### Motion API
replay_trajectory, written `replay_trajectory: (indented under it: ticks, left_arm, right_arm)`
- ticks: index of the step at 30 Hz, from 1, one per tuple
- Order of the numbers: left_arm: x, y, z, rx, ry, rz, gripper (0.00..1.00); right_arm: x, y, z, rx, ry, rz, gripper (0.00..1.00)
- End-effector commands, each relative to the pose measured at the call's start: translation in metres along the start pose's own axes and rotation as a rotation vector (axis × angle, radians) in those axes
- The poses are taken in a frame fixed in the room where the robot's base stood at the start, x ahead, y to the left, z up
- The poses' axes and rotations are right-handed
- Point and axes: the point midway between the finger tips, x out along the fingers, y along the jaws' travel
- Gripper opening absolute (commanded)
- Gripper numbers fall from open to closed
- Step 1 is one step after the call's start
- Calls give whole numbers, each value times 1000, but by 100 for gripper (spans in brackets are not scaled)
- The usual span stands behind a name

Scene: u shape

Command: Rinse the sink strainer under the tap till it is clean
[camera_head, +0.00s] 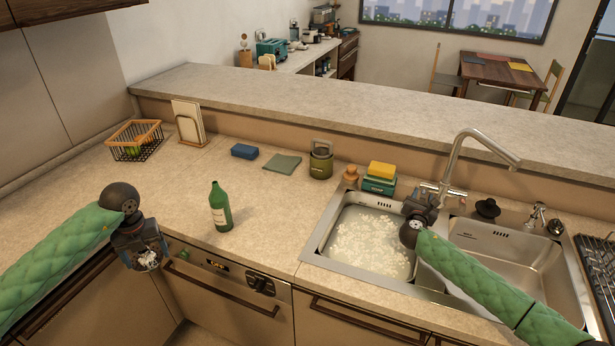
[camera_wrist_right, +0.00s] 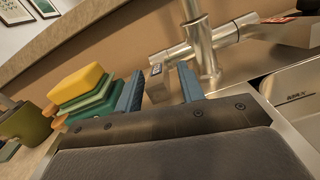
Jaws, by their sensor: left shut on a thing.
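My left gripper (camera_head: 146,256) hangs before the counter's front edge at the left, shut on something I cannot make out. My right gripper (camera_head: 425,198) is at the tap's base, behind the left basin. In the right wrist view its two blue fingers (camera_wrist_right: 160,90) stand apart, with the end of the tap lever (camera_wrist_right: 156,78) between them. The tap (camera_head: 452,160) arches to the right, its spout over the right basin; no water shows from it. I cannot clearly identify the sink strainer; a black knobbed piece (camera_head: 487,208) sits on the sink's back ledge.
The left basin (camera_head: 322,236) holds foamy water; the right basin (camera_head: 500,262) looks empty. A green bottle (camera_head: 220,208) stands near the counter's front edge. A dark rack (camera_head: 600,265) is at far right.

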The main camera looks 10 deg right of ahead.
Motion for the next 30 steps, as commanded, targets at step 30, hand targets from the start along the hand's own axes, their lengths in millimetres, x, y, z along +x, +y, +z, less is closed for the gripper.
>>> replay_trajectory:
  ticks: [30]
  left_arm:
    - [-8, 0, 0, 0, 0, 0, 57]
  right_arm:
    - [24, 2, 0, -1, 6, -3, 0]
